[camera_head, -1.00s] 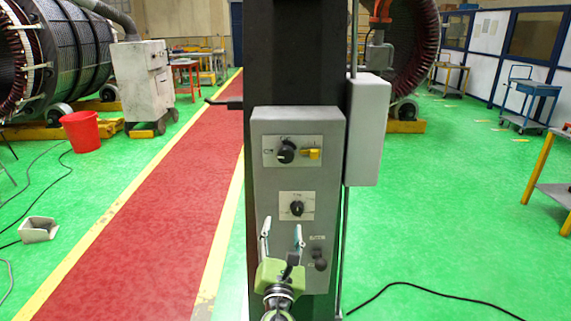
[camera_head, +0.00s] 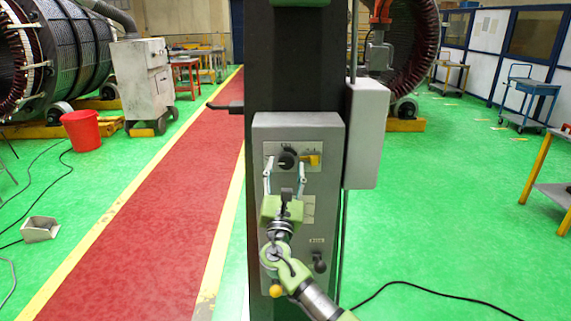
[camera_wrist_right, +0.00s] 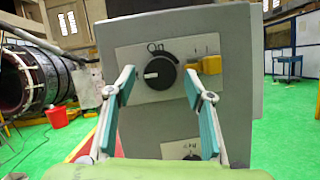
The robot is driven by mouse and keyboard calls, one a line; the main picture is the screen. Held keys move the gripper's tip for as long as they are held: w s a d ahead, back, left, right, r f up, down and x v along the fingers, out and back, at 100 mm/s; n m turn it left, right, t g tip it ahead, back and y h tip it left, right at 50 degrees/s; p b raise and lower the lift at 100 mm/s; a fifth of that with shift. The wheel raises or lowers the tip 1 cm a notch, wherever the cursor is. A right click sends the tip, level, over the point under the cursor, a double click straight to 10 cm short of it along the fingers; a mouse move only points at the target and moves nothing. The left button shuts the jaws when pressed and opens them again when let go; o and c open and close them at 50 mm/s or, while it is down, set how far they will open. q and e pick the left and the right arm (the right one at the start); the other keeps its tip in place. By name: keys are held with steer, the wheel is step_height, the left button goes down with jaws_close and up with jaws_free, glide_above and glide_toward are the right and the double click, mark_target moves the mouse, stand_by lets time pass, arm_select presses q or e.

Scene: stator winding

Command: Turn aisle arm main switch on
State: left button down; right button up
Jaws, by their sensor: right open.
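The grey control panel (camera_head: 325,215) is fixed to the dark column. Its top round black switch (camera_head: 287,159) sits on a pale plate beside a yellow part (camera_head: 312,160). In the right wrist view, the switch (camera_wrist_right: 160,73) has "On" printed above it and its white mark points left. My right gripper (camera_head: 286,168) is open, with its fingertips to the left and right of the switch. It also shows in the right wrist view (camera_wrist_right: 160,76); I cannot tell whether the fingers touch the switch. My left gripper is not in view.
A grey box (camera_head: 367,135) is fixed to the right of the panel. A dark handle (camera_head: 225,106) sticks out left of the column. A black cable (camera_head: 420,285) lies on the green floor. A red bucket (camera_head: 81,130) stands far left.

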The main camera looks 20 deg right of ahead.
steer(key=shift+w+d+r, duration=0.2)
steer(key=shift+w, duration=0.25)
steer(key=c, duration=1.1)
